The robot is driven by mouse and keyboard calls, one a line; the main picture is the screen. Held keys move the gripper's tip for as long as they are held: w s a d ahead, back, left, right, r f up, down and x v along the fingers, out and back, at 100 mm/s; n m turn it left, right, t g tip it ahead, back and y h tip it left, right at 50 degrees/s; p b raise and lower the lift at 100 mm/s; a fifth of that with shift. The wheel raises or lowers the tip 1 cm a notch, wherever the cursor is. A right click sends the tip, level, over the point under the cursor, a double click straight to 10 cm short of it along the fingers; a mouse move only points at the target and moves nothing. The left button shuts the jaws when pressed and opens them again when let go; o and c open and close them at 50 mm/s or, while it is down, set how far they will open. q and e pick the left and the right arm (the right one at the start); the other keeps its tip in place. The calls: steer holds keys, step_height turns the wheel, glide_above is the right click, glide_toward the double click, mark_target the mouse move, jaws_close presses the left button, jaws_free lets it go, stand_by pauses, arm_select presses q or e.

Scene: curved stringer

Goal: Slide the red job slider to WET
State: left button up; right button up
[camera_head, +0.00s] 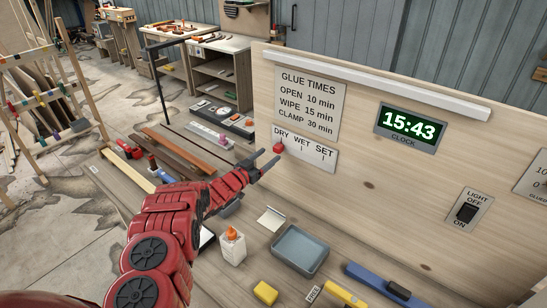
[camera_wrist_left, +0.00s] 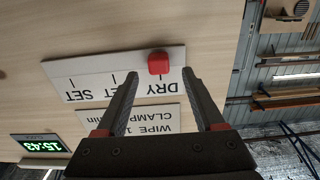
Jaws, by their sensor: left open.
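The red job slider (camera_head: 279,147) sits at the DRY end of a white plate (camera_head: 314,156) marked DRY, WET, SET on the upright wooden board. In the left wrist view the red slider (camera_wrist_left: 158,63) is at the DRY mark of the upside-down plate (camera_wrist_left: 88,77). My left gripper (camera_head: 268,158) is open, close to the slider on its left side in the head view. In the left wrist view its two fingers (camera_wrist_left: 161,76) are spread, with the slider between and just beyond the tips. I cannot tell whether they touch it. My right gripper is not in view.
Above the plate is a GLUE TIMES sign (camera_head: 309,102). A clock (camera_head: 409,126) and a light switch (camera_head: 468,212) are farther right. On the bench below stand a glue bottle (camera_head: 232,247), a grey tray (camera_head: 300,250) and a yellow sponge (camera_head: 265,292).

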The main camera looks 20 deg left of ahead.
mark_target(275, 150)
arm_select(q)
steer(key=shift+w+d+r, duration=0.1)
steer(key=shift+w+d, duration=0.2)
steer(key=shift+w, duration=0.1)
steer(key=shift+f+b+x, duration=0.2)
steer(key=shift+b+x, duration=0.2)
steer(key=shift+x, duration=0.75)
steer(key=shift+w+r, duration=0.15)
steer(key=shift+w, duration=0.05)
jaws_close()
stand_by(0.4)
